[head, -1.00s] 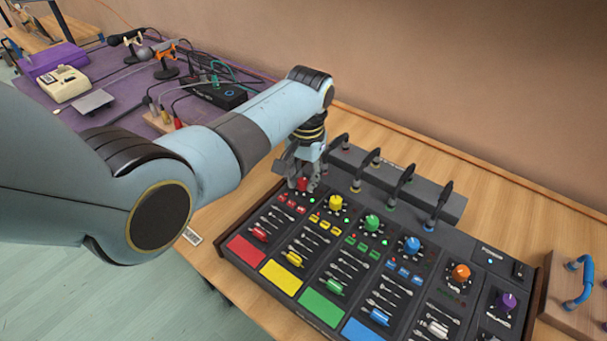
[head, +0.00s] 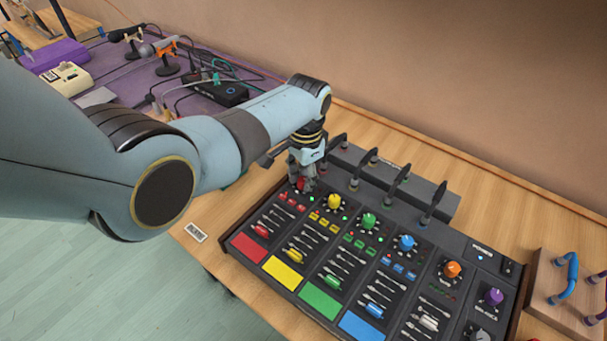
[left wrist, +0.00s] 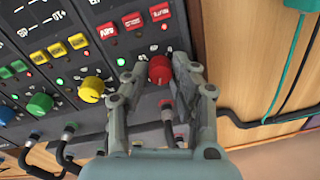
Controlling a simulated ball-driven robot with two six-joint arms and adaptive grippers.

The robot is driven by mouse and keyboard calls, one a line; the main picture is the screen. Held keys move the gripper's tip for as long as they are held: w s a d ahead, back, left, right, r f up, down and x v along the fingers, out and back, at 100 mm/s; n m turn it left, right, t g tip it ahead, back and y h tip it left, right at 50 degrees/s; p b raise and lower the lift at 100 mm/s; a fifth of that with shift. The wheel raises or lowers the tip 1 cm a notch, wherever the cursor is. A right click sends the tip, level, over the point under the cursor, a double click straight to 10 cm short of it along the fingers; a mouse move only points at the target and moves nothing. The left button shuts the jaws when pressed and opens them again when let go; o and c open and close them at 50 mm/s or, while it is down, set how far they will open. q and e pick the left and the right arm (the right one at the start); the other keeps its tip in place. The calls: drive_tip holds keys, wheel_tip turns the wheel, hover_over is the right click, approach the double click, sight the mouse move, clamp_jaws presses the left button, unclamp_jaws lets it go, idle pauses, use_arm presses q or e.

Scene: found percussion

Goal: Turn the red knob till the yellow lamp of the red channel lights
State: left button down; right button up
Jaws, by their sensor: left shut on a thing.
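The black mixing console (head: 245,223) lies on a wooden table. Its red knob (left wrist: 160,68) is at the top of the red channel, beyond the red buttons (left wrist: 133,21). My left gripper (left wrist: 159,74) is shut on the red knob, with one finger on each side of it. In the head view the left gripper (head: 303,184) points down at the console's far left corner and covers most of the knob. I cannot make out a lit yellow lamp at the red channel. My right gripper is not in view.
The yellow knob (left wrist: 91,89) and green knob (left wrist: 40,104) sit close beside the red one. Black plugs and cables (left wrist: 168,113) rise at the console's back edge. A purple table (head: 130,85) with microphones stands at the far left.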

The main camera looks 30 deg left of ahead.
use_arm(q)
drive_tip(key=c, duration=1.1)
unclamp_jaws()
drive_tip(key=shift+r, duration=0.1)
wheel_tip(320, 180, up, 12)
drive_tip(key=shift+d, duration=0.25)
drive_tip(key=shift+s, duration=0.1)
